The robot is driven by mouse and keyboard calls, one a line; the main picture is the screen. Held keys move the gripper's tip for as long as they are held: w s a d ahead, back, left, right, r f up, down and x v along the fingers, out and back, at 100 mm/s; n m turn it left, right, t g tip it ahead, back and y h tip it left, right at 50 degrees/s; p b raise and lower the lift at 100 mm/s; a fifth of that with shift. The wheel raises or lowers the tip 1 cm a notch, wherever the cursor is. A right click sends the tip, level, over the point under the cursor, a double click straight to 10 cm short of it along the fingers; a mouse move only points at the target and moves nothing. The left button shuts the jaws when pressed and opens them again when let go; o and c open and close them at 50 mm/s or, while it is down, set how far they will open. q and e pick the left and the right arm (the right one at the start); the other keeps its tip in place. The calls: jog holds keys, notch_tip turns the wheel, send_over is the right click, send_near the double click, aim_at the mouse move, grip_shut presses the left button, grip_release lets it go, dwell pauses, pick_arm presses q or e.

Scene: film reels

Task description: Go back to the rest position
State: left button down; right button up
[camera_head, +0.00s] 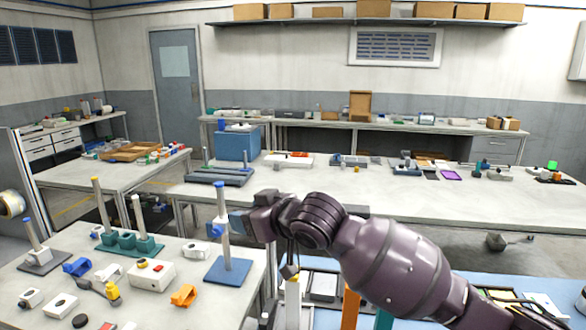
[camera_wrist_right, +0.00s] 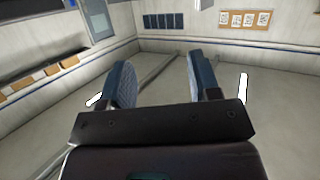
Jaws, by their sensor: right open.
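My right arm comes in from the right of the head view, and its gripper (camera_head: 236,223) points left, above the gap at the near-left table. In the right wrist view the two blue-padded fingers (camera_wrist_right: 162,82) stand wide apart with nothing between them. In the head view, a stand with a blue base (camera_head: 228,271) and a blue-tipped upright post (camera_head: 221,200) appears just left of the gripper. I cannot tell whether they touch. My left gripper is not in view.
The near-left table (camera_head: 190,312) holds a teal base with posts (camera_head: 130,246), a white box (camera_head: 152,274) and an orange block (camera_head: 184,295). A blue bin (camera_head: 237,145) stands on the table behind. A blue surface with parts lies under my right arm.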

jog(key=s+d+f+m+t+h, duration=0.3)
jog(key=d+f+t, duration=0.1)
jog(key=d+f, duration=0.7)
jog(key=s+d+f+m+t+h, duration=0.2)
jog(key=s+d+f+t+h, duration=0.1)
jog(key=d+f, duration=0.8)
jog(key=s+d+f+m+g+h, duration=0.2)
jog(key=s+d+f, duration=0.5)
jog(key=s+f, duration=0.2)
jog(key=s+d+f+m+g+h, duration=0.2)
jog(key=s+d+f, duration=0.5)
jog(key=s, duration=0.7)
jog(key=shift+f+m+g+h, duration=0.3)
jog(key=shift+f+m+h, duration=0.1)
jog(key=shift+f+h, duration=0.4)
jog(key=shift+f, duration=0.1)
jog(key=shift+c, duration=1.4)
jog(key=shift+s, duration=0.1)
